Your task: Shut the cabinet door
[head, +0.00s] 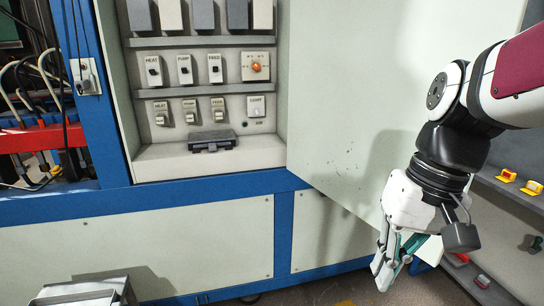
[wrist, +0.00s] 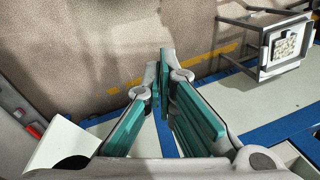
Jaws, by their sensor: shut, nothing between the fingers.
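The cabinet door (head: 345,90) is a large pale panel in the head view, standing open to the right of the cabinet opening (head: 215,160). Its lower edge slants down to the right behind my gripper. My gripper (head: 383,282) hangs fingers down in front of the door's lower right part, with its fingers together and empty. I cannot tell whether it touches the door. In the wrist view my gripper (wrist: 165,65) shows its green-padded fingers, tips close together, above the floor. A pale panel at lower left there may be part of the door.
The cabinet holds rows of switches and a dark tray-like item (head: 212,141). A blue-framed lower cabinet (head: 180,240) runs beneath. A stool-like metal frame (head: 85,292) stands in front at bottom left. A grey unit with yellow and red switches (head: 507,175) is at right.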

